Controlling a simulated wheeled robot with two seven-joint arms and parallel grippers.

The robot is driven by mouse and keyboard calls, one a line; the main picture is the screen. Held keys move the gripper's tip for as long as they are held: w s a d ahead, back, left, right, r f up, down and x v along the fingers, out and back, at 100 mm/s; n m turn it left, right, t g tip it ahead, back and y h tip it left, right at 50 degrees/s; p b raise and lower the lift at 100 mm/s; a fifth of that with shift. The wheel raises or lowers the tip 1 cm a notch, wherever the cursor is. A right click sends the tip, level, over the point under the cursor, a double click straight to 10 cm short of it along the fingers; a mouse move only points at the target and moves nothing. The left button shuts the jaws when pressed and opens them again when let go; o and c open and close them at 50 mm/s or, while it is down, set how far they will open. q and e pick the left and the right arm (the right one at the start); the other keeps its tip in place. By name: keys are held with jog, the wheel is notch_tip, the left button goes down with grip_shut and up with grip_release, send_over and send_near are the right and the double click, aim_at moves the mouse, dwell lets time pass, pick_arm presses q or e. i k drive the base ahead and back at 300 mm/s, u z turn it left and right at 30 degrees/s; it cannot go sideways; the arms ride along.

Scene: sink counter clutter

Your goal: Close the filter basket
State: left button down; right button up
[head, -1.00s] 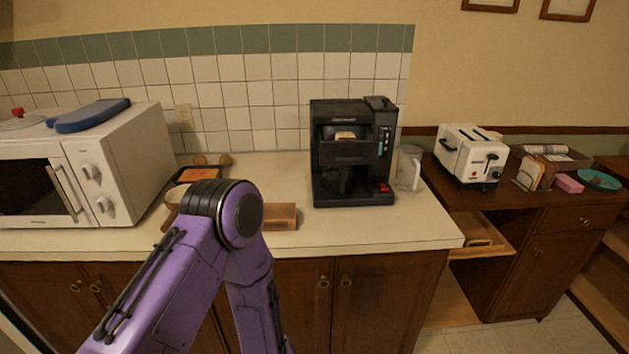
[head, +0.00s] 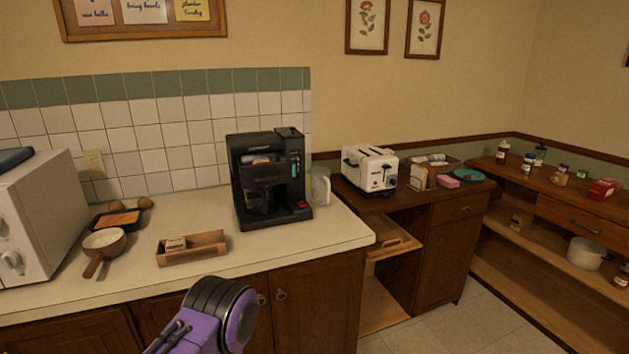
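A black coffee maker (head: 268,208) stands upright on the pale counter near its right end. Its filter basket (head: 265,173) is the dark block in the upper front, with something light-coloured showing at its top. It looks pulled forward, but the view is too small to be sure. A purple arm link of mine with a dark joint rises at the bottom, in front of the counter and below the coffee maker. No fingertips of either gripper show, and nothing touches the coffee maker.
A wooden tray (head: 192,248), a pan with a handle (head: 104,241) and a dark baking tray (head: 116,219) lie left of the coffee maker. A glass jug (head: 320,186) stands close on its right. A microwave (head: 40,215) is far left, a toaster (head: 370,168) right.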

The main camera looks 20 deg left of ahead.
aim_at(280, 170)
jog(key=z, duration=0.05)
jog(key=i, duration=1.1)
jog(key=u, duration=0.9)
